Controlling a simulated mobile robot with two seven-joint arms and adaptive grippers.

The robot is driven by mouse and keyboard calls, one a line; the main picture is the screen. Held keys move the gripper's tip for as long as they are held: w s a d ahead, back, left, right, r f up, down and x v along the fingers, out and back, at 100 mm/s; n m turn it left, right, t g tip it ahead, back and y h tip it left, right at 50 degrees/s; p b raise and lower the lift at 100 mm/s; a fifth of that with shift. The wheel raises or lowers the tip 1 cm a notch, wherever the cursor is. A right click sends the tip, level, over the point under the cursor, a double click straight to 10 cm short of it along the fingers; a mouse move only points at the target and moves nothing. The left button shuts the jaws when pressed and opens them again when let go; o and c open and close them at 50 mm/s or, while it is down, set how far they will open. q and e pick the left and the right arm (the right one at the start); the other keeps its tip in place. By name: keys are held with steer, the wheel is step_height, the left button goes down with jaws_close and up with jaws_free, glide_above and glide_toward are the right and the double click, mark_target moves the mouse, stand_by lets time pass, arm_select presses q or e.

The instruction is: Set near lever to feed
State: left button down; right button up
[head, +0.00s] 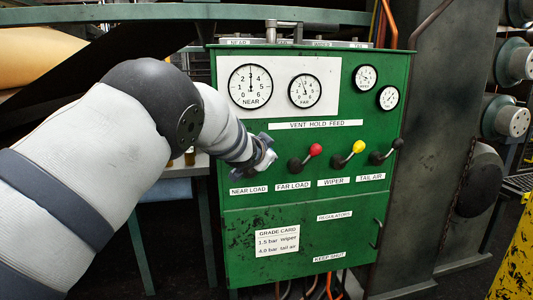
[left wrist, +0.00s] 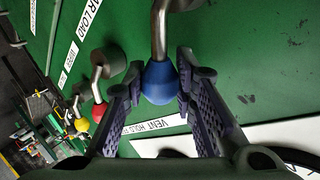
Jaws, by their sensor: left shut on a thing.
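The green valve panel (head: 230,120) carries a row of levers under a "VENT HOLD FEED" strip (head: 315,125). In the left wrist view the near lever shows a metal stem and a blue knob (left wrist: 159,83). My left gripper (left wrist: 157,92) is shut on this knob, one finger on each side. In the head view my left gripper (head: 265,153) is above the "NEAR LOAD" label (head: 248,190) and hides the near lever. Which position the lever is in cannot be told. The NEAR gauge (head: 250,87) needle points about straight up, near 3. My right gripper is not in view.
To the right are the red far load lever (head: 315,150), yellow wiper lever (head: 358,147) and black tail air lever (head: 397,144), all leaning up and right. The red knob (left wrist: 99,112) is close beside my left gripper. A grade card (head: 277,241) is below.

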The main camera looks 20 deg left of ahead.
arm_select(q)
steer(key=shift+d+f, duration=0.1)
steer(key=shift+f, duration=0.15)
steer(key=c, duration=1.3)
jaws_free()
steer(key=shift+r, duration=0.1)
steer(key=v, duration=1.2)
